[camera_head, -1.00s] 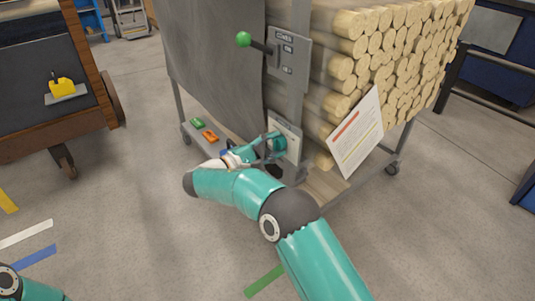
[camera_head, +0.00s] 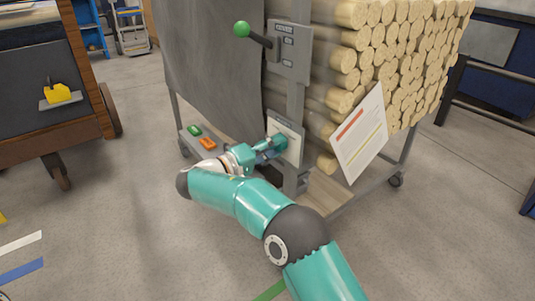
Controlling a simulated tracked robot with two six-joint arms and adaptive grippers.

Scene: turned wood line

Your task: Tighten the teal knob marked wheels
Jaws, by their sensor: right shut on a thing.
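The teal knob (camera_head: 281,142) sits on a pale plate (camera_head: 291,129) low on the grey post of the wood cart. The lettering on that plate is too small to read. My right gripper (camera_head: 270,150) reaches the knob from the left and is shut on it. Its fingers hide part of the knob. My left gripper is out of view.
A lever with a green ball (camera_head: 242,29) stands out from a grey plate above the knob. A paper sheet (camera_head: 358,137) hangs right of the post, in front of stacked logs (camera_head: 400,60). Green and orange items (camera_head: 207,143) lie on the cart's lower shelf. Open floor lies left.

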